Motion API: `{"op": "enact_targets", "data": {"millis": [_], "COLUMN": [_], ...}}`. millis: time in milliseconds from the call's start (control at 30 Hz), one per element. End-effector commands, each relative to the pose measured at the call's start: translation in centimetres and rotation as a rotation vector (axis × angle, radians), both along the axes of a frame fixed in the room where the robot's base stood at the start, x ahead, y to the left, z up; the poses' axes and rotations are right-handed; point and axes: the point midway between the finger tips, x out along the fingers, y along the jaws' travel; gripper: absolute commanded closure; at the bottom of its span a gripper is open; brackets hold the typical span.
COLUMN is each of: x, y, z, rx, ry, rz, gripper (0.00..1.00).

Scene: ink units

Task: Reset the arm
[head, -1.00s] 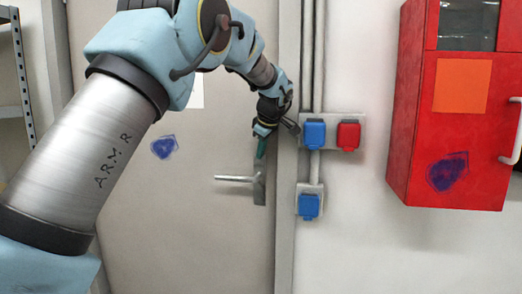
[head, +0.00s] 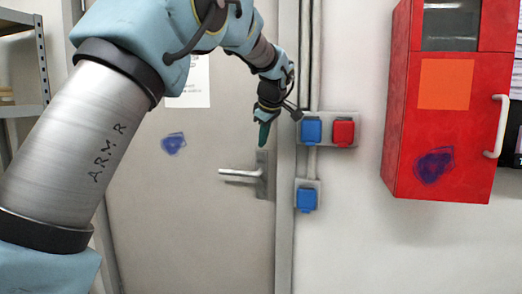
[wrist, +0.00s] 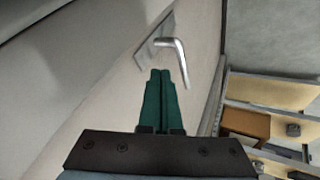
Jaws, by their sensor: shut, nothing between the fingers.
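My gripper (head: 264,134) hangs at the end of my arm, in front of the grey door near its right edge, just above the door handle in the head view. In the wrist view its two green fingers (wrist: 161,75) are together with nothing between them. The silver lever handle (head: 242,175) is on the door; it also shows in the wrist view (wrist: 175,45) beyond the fingertips. I see no contact between fingers and handle.
The grey door (head: 190,230) fills the left middle. Blue sockets (head: 312,131) and a red socket (head: 343,132) are on the wall right of its frame. A red cabinet (head: 405,150) hangs further right. A shelf rack (head: 30,75) stands at the far left.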

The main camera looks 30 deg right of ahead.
Motion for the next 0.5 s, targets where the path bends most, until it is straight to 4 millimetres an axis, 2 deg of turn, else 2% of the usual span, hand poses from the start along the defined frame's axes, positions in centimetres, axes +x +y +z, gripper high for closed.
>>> {"op": "enact_targets", "data": {"millis": [233,500], "x": [-2.3,-3.0], "y": [0.2,0.4], "z": [3.0,3.9], "rx": [-0.002,0.002], "ry": [-0.001,0.001], "rz": [-0.001,0.001], "gripper": [1.0,1.0]}}
